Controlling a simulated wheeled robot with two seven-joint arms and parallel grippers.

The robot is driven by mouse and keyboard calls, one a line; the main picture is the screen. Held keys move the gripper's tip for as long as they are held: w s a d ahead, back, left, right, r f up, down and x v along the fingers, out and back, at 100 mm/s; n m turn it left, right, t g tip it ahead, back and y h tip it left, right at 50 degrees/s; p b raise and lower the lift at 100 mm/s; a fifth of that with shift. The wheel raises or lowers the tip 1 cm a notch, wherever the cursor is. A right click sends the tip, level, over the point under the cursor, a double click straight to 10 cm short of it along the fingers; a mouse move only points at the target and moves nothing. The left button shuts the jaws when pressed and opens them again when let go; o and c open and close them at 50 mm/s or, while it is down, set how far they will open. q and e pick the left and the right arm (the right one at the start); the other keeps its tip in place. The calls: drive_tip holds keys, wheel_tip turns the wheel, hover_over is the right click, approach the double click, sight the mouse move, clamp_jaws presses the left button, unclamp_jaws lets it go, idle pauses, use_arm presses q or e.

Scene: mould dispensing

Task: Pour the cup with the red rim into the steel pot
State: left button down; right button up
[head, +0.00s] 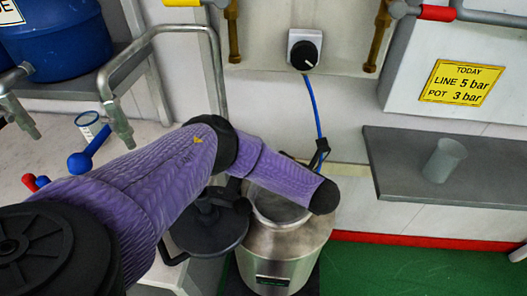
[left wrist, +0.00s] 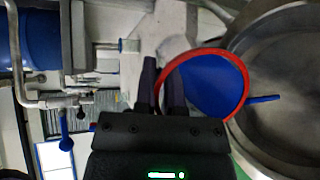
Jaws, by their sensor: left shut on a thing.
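The steel pot (head: 285,250) stands on the floor at the lower middle of the head view, its mouth open. Its wide opening fills the right of the left wrist view (left wrist: 290,75). In that view, my left gripper (left wrist: 163,82) is shut on the cup with the red rim (left wrist: 244,72), which shows blue inside. The cup is at the pot's near edge, overlapping its opening. A blue streak extends from the rim across the pot's opening; I cannot tell if it is liquid. In the head view, my purple arm hides the cup. My right gripper is not in view.
A dark round lid (head: 212,232) is beside the pot. A clear cup (head: 445,160) stands on the grey shelf (head: 490,180) at right. A blue-rimmed clear cup (head: 90,124) is on the left counter, near blue-handled taps. A yellow sign (head: 460,83) reads LINE 5 bar, POT 3 bar.

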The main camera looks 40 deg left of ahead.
use_arm(q)
drive_tip(key=shift+d+y, duration=0.25)
drive_tip(key=shift+y, duration=0.15)
drive_tip(key=shift+d+y, duration=0.2)
drive_tip(key=shift+y, duration=0.2)
drive_tip(key=shift+w+d+r+m+y+p, duration=0.1)
drive_tip(key=shift+d+r+m+y+p, duration=0.15)
drive_tip(key=shift+m+y+p, duration=0.25)
drive_tip(key=shift+d+r+t+y+p, duration=0.1)
drive_tip(key=shift+d+t+y+p, duration=0.2)
drive_tip(key=shift+d+y+p, duration=0.1)
drive_tip(key=shift+w+d+m+y, duration=0.1)
drive_tip(key=shift+d+m+y, duration=0.2)
drive_tip(key=shift+y, duration=0.2)
drive_tip(key=shift+d+y, duration=0.1)
drive_tip(key=shift+y, duration=0.2)
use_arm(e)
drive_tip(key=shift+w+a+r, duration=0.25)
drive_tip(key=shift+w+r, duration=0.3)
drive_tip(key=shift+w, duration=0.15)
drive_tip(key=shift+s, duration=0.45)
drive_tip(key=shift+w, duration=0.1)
